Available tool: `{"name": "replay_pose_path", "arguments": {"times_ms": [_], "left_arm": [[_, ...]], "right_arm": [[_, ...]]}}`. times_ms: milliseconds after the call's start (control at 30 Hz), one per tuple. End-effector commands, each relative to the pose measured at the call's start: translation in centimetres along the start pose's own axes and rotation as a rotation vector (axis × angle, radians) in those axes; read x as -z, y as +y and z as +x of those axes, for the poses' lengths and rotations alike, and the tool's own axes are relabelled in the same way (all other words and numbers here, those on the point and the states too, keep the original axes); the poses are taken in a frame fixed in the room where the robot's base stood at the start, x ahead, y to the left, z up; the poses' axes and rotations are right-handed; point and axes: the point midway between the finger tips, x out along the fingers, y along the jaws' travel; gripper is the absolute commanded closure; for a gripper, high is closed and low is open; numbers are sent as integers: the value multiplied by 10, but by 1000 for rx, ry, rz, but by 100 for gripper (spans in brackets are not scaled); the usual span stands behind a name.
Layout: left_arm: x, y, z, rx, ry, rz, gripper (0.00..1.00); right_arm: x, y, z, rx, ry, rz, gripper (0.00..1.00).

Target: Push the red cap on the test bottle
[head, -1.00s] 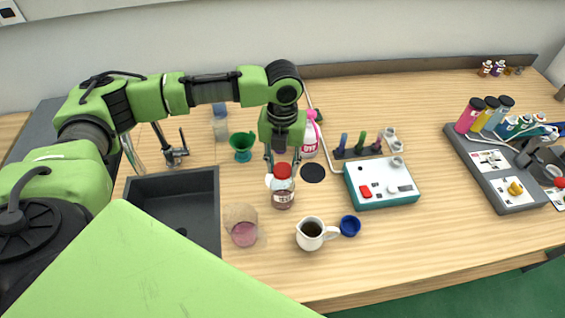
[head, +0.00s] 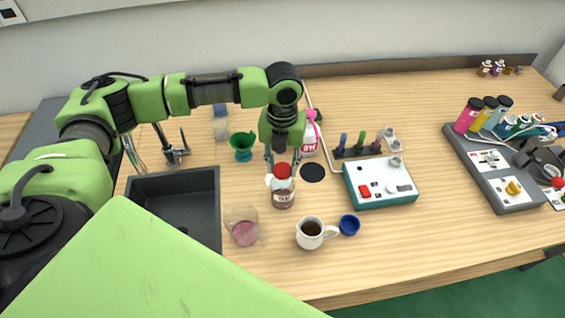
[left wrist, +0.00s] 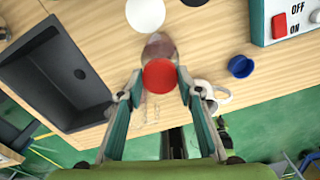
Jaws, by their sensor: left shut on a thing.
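The test bottle (head: 283,197) is a clear bottle with dark reddish contents and a white label. It stands upright on the wooden table. The red cap (head: 282,170) is at its mouth; I cannot tell if it is fully seated. My left gripper (head: 283,160) points down from above with its fingers on either side of the cap, shut on it. In the left wrist view the red cap (left wrist: 159,76) lies between the two fingertips and hides most of the bottle (left wrist: 158,48) beneath. My right gripper is not in view.
A glass with pink liquid (head: 242,228), a white mug (head: 311,232) and a blue cap (head: 349,225) stand in front. A dark sink (head: 175,183) is to the left. A teal-edged box with switches (head: 381,183) is to the right. A pink-white bottle (head: 310,138) stands behind.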

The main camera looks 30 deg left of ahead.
Motion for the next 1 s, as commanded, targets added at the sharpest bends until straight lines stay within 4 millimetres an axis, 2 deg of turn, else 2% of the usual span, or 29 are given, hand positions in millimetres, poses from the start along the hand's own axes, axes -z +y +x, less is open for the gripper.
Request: {"name": "replay_pose_path", "arguments": {"times_ms": [1000], "left_arm": [[0,0,2,0,0,-1,76]], "right_arm": [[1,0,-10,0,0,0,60]]}}
